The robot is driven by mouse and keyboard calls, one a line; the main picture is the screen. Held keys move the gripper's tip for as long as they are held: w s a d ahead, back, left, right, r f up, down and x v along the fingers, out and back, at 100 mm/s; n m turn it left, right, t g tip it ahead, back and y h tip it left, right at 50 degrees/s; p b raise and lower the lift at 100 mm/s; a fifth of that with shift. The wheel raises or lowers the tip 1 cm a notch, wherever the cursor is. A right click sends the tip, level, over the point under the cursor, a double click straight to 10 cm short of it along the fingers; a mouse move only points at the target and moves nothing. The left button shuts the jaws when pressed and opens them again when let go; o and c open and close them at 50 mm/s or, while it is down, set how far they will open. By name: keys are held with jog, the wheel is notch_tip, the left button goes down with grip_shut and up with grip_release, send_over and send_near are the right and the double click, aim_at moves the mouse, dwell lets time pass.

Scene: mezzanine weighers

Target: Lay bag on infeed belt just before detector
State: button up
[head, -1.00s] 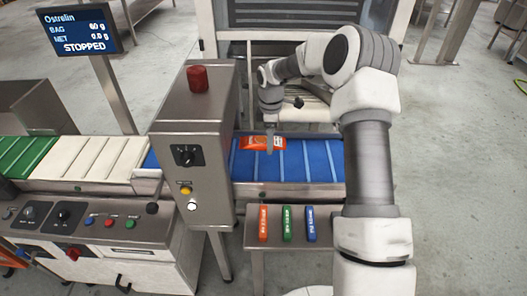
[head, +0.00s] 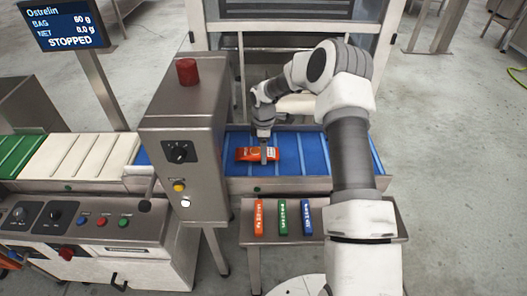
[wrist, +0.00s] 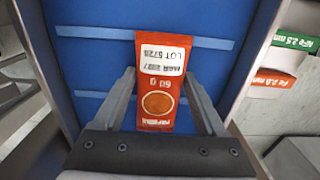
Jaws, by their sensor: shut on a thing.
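An orange bag (head: 249,154) with a white label is on the blue infeed belt (head: 310,160), close to the right side of the steel detector housing (head: 185,130). My gripper (head: 264,155) is over the belt with its fingers down around the bag. In the wrist view the gripper (wrist: 170,100) has one finger on each side of the orange bag (wrist: 160,104), and the bag's printed label faces the camera. Blue belt with raised cross bars shows around the bag. I cannot tell whether the bag's underside rests on the belt.
A small steel table (head: 340,222) in front of the belt carries an orange, a green and a blue test stick. A screen (head: 66,27) reads STOPPED. Green and white belt sections lie left of the detector. The belt right of the bag is clear.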

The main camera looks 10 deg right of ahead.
jog(key=shift+f, duration=0.1)
jog(key=shift+f, duration=0.15)
jog(key=o, duration=1.3)
